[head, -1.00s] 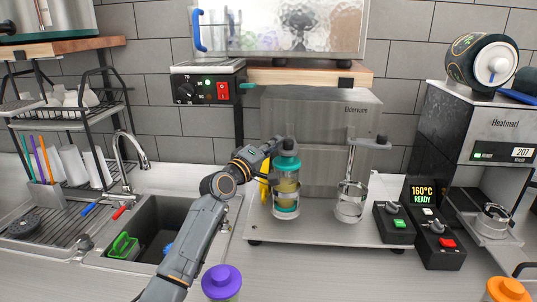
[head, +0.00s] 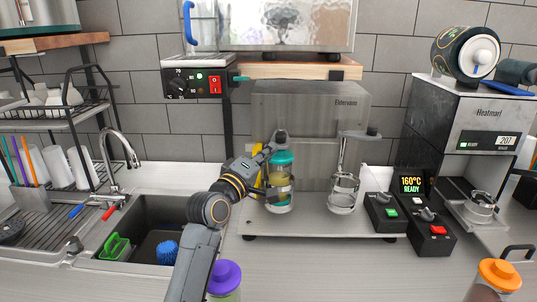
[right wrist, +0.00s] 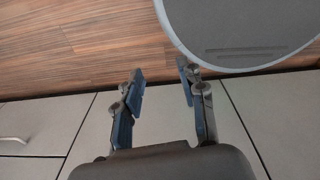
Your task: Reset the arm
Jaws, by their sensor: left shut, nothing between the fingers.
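My left arm reaches up from the bottom of the head view. Its gripper (head: 268,152) is shut and empty, at the left side of the teal-capped cup (head: 281,172), overlapping its edge in the picture; I cannot tell if they touch. The cup stands upright in the left station of the steel machine (head: 350,103), with yellowish contents showing. My right gripper (right wrist: 160,72) shows only in the right wrist view, with its fingers apart and nothing between them, above a wood floor and pale panels.
An empty clear holder (head: 343,188) is the machine's right station. Control boxes (head: 385,212) stand to its right. A purple-capped cup (head: 224,278) is beside my left forearm, an orange-capped cup (head: 499,275) at the right. The sink (head: 145,235) lies left; the front middle counter is clear.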

